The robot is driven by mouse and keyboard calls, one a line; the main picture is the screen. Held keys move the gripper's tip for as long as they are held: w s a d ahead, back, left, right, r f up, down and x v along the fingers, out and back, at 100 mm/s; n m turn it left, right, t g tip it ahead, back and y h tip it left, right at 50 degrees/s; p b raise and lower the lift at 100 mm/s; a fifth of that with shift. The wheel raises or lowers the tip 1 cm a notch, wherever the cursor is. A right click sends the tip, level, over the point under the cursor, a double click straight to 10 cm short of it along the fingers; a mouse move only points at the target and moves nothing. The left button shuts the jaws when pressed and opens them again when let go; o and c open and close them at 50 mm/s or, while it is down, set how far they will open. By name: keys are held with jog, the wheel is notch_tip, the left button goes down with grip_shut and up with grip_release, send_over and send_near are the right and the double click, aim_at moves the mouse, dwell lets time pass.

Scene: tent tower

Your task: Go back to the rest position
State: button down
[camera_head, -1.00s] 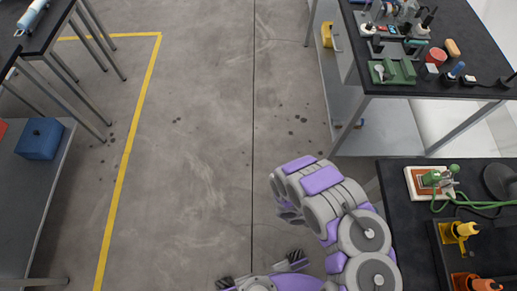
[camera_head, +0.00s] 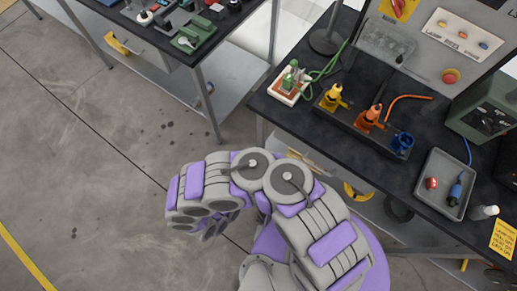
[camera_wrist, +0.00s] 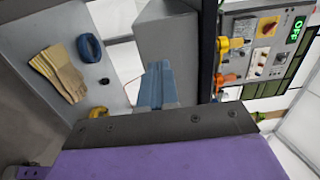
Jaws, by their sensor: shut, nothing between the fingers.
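My gripper (camera_wrist: 157,87) shows in the wrist view as blue-grey fingers, shut and empty, pointing up the picture. In the head view my grey and purple arm is bent in front of my body at the lower middle. The gripper itself cannot be made out there. In the wrist view the fingers are in front of a grey box-like surface (camera_wrist: 166,45). I cannot tell how far away it is.
A black workbench (camera_head: 345,150) with tools and a grey tray (camera_head: 446,181) stands close on the right. Another bench (camera_head: 160,52) stands at the top. Open floor lies left. The wrist view shows gloves (camera_wrist: 58,72), a blue ring (camera_wrist: 89,48) and a control panel (camera_wrist: 270,45).

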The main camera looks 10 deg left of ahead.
jog(key=w+d+r+m+g+h, duration=0.2)
jog(key=w+d+r+m+h, duration=0.1)
jog(key=r, duration=0.3)
jog(key=w+d+r+m+g+h, duration=0.2)
jog(key=w+d+r+m+h, duration=0.1)
jog(key=r+m, duration=0.3)
jog(key=w+d+r+m+g+h, duration=0.2)
jog(key=w+d+r+m+h, duration=0.2)
jog(key=w+r+m, duration=0.1)
jog(key=shift+r, duration=0.4)
jog(key=s+d+r+m+g+y, duration=0.1)
jog(key=s+d+r+m+g, duration=0.2)
jog(key=d+r+m+g, duration=0.55)
jog(key=s+d+r+m+g+y, duration=0.1)
jog(key=s+d+r+m+g, duration=0.2)
jog(key=d+r+m+g, duration=0.5)
jog(key=s+d+r+m+y, duration=0.4)
jog(key=s+m+y, duration=0.3)
jog(key=s+m, duration=0.4)
jog(key=s+a+r+m+t+y, duration=0.2)
jog(key=s+a+m+t+y, duration=0.1)
jog(key=s+a+m+y, duration=0.3)
jog(key=shift+s+a+r+m+t+y, duration=0.15)
jog(key=shift+s+r+m+t+y, duration=0.25)
jog(key=shift+s+m+y, duration=0.6)
